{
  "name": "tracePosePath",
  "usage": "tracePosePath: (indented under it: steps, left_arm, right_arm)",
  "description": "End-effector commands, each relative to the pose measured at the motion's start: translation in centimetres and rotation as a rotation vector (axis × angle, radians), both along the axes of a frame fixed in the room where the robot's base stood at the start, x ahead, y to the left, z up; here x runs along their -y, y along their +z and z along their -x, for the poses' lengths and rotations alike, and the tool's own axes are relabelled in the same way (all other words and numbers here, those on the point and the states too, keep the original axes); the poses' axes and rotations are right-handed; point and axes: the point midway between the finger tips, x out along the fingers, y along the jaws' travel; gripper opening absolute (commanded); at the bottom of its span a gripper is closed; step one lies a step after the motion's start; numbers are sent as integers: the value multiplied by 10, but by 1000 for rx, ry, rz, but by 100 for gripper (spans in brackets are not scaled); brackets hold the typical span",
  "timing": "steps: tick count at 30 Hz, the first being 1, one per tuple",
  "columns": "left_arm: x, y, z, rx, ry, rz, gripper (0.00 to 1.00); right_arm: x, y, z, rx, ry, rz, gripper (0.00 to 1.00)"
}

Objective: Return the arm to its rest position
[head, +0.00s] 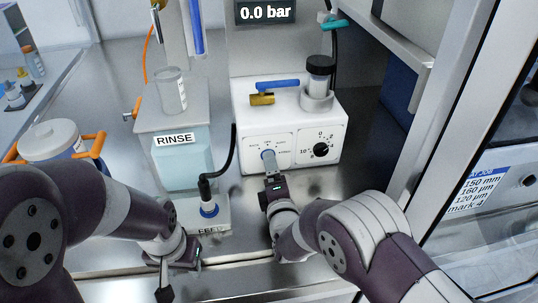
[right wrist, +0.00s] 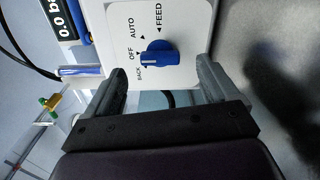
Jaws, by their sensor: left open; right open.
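My right gripper (head: 271,168) is at the front of a white control box (head: 244,120), by its blue selector knob (head: 267,154). In the right wrist view its two fingers (right wrist: 160,72) are spread apart. The blue knob (right wrist: 158,55) shows between and just beyond the fingertips, with a gap on each side. Labels BACK, OFF, AUTO and FEED ring the knob; its white mark lies on the OFF/BACK side. My left gripper (head: 182,268) is low over the front of the bench, open, with nothing seen in it.
A white jar (head: 52,140) with orange handles is further left. A pale frame post (head: 460,110) rises at right. A display (head: 265,12) reads 0.0 bar.

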Motion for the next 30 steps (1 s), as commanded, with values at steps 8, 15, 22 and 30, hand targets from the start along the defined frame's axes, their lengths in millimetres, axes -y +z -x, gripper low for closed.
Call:
tracePosePath:
  steps: [8, 15, 22, 30]
  left_arm:
    - [0, 9, 0, 0, 0, 0, 43]
    - [0, 9, 0, 0, 0, 0, 43]
    - [0, 23, 0, 0, 0, 0, 43]
    - [0, 71, 0, 0, 0, 0, 43]
  right_arm:
    - [4, 0, 20, 0, 0, -1, 87]
    - [4, 0, 19, 0, 0, -1, 87]
    - [19, 11, 10, -180, -18, -155, 87]
    - [138, 38, 117, -1054, -676, -985, 87]
